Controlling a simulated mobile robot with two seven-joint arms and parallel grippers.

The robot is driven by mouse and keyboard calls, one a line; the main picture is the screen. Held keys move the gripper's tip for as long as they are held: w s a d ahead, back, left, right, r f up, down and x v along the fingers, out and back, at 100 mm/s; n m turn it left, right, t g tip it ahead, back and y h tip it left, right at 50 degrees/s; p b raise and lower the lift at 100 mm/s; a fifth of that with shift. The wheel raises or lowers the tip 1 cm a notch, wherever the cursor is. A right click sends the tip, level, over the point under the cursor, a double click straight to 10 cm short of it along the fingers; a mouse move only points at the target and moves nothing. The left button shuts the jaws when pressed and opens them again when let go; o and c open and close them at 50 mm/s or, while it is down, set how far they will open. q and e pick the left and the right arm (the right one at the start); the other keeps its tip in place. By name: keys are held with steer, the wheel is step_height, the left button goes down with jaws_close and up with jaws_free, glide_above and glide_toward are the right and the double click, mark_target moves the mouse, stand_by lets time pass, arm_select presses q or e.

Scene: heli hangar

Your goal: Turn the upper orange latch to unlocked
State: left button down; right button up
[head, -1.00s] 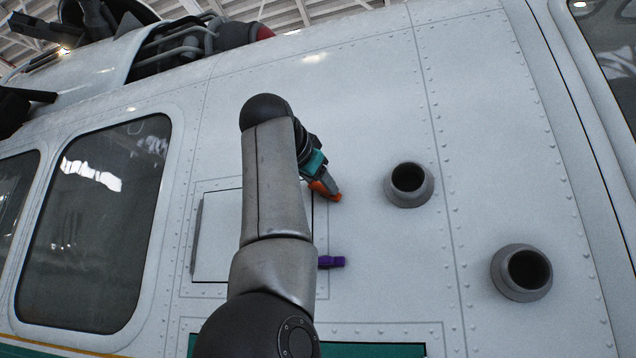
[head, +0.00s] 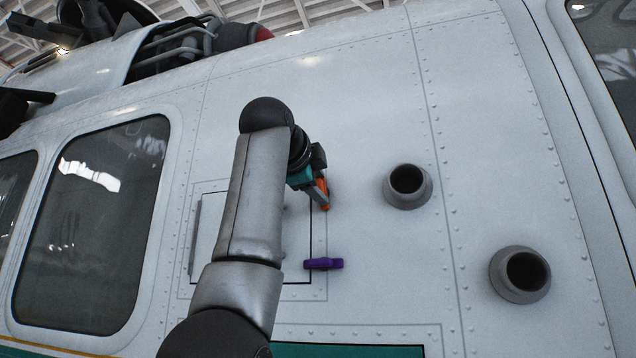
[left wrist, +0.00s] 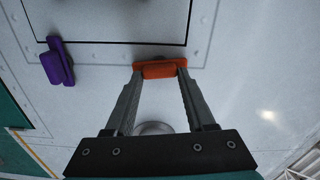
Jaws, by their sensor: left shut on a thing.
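The upper orange latch (head: 325,190) is on the white fuselage, at the upper right of a square hatch panel (head: 297,240). In the head view it stands close to upright, partly hidden by my left gripper (head: 321,199). In the left wrist view the orange latch (left wrist: 160,69) lies between the fingertips of my left gripper (left wrist: 160,72), which is shut on it. The lower purple latch (head: 323,264) lies horizontally across the hatch's right edge; it also shows in the left wrist view (left wrist: 57,62). My right gripper is not in view.
Two grey round ports (head: 408,186) and (head: 521,273) stick out of the fuselage to the right of the latches. A dark window (head: 95,225) is at the left. The riveted skin between the latches and the ports is clear.

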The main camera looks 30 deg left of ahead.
arm_select(q)
steer(key=shift+m, duration=0.6)
steer(key=shift+f+m, duration=0.1)
steer(key=shift+m, duration=0.2)
steer(key=shift+c, duration=1.2)
jaws_free()
steer(key=b+v, duration=0.6)
steer(key=v, duration=0.9)
steer(key=shift+s, duration=0.2)
steer(key=shift+w, duration=0.1)
